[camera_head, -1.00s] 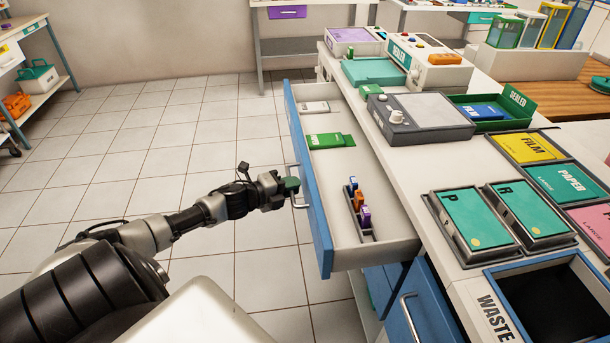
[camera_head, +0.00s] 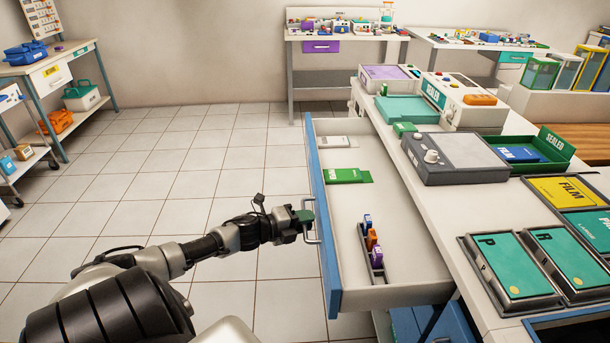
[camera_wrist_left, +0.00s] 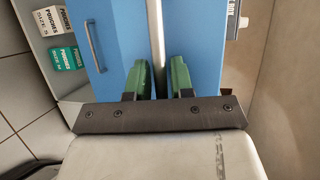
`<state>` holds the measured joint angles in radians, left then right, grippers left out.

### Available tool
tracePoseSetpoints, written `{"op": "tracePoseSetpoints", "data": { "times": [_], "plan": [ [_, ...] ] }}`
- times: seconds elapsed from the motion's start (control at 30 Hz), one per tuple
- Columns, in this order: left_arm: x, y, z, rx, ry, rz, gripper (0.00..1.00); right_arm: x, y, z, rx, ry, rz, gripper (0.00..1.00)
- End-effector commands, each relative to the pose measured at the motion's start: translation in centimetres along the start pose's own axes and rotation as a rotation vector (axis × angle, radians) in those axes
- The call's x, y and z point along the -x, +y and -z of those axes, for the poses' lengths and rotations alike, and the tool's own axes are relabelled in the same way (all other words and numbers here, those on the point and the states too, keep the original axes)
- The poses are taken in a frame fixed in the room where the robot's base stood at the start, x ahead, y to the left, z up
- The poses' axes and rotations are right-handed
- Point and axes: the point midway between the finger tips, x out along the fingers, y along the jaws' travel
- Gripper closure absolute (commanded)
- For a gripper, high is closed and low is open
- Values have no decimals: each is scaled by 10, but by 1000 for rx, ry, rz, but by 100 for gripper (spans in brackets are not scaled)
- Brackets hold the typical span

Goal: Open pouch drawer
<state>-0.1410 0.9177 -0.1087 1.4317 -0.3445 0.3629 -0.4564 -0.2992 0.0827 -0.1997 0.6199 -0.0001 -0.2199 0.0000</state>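The pouch drawer (camera_head: 402,226) stands pulled well out of the counter, its blue front facing left. Its metal handle (camera_head: 317,239) sits on that front. My left gripper (camera_head: 305,215) is at the handle. In the left wrist view its two green fingers (camera_wrist_left: 158,80) lie on either side of a pale bar that looks like the handle, with blue panels around it. The drawer holds a white pack (camera_head: 335,141), a green pack (camera_head: 344,176) and a narrow tray (camera_head: 374,274) with small coloured items. My right gripper is not in view.
The tiled floor (camera_head: 150,200) at left is clear.

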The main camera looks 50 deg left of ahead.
Motion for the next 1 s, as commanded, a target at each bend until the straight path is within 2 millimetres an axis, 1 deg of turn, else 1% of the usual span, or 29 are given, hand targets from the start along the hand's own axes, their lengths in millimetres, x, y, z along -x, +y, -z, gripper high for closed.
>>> {"op": "tracePoseSetpoints", "data": {
  "times": [0.23,0.37,0.47,0.8,1.0],
  "plan": [
    [2,-1,0,0,0,1,78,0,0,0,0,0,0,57],
    [12,0,0,1,-1,-2,78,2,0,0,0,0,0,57],
    [26,0,0,1,0,-2,78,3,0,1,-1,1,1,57],
    [81,0,0,1,-1,-3,78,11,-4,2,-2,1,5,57],
    [102,0,0,2,-1,-1,78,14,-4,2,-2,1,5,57]
  ]
}}
